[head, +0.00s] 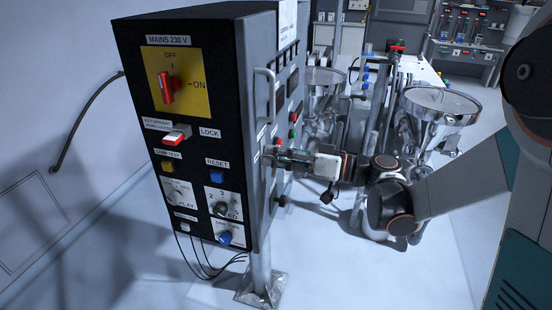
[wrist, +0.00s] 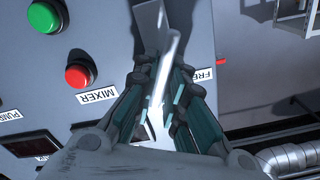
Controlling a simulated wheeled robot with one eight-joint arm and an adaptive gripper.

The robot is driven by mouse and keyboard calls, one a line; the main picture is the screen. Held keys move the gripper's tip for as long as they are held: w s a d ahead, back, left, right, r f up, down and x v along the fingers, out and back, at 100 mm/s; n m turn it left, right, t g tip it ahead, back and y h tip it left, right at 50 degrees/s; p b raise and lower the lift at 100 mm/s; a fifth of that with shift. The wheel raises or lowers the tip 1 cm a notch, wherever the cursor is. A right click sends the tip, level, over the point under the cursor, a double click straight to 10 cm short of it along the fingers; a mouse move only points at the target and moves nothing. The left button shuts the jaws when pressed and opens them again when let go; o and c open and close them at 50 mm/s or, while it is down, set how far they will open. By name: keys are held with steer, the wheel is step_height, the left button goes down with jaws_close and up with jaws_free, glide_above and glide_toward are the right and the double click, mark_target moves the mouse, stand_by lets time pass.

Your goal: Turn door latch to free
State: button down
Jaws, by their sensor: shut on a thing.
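The door latch (wrist: 149,20) is a pale metal lever on the grey cabinet (head: 258,75) door face. In the wrist view it runs from the top middle down between my fingers. My gripper (wrist: 163,82) is shut on it, one finger on each side. The label beginning "FRE" (wrist: 205,73) is just right of the fingers and partly covered. In the head view my gripper (head: 284,156) reaches the cabinet's right face from the right; the latch is hidden there.
A green button (wrist: 46,15) and a red button (wrist: 80,71) sit left of the latch, with a "MIXER" label. The black panel has a red mains switch (head: 168,88). Steel hoppers (head: 436,105) stand behind my arm.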

steer(key=m, duration=0.4)
steer(key=m+b, duration=0.1)
steer(key=m, duration=0.1)
steer(key=shift+w+d+f, duration=0.1)
steer(key=shift+w+f, duration=0.15)
steer(key=m, duration=0.6)
steer(key=shift+w+f+b, duration=0.1)
steer(key=shift+f+b, duration=0.15)
steer(key=shift+b, duration=0.15)
steer(key=shift+m, duration=0.3)
steer(key=c, duration=1.7)
jaws_free()
steer(key=shift+d, duration=0.15)
steer(key=v, duration=1.1)
steer(key=shift+d, duration=0.4)
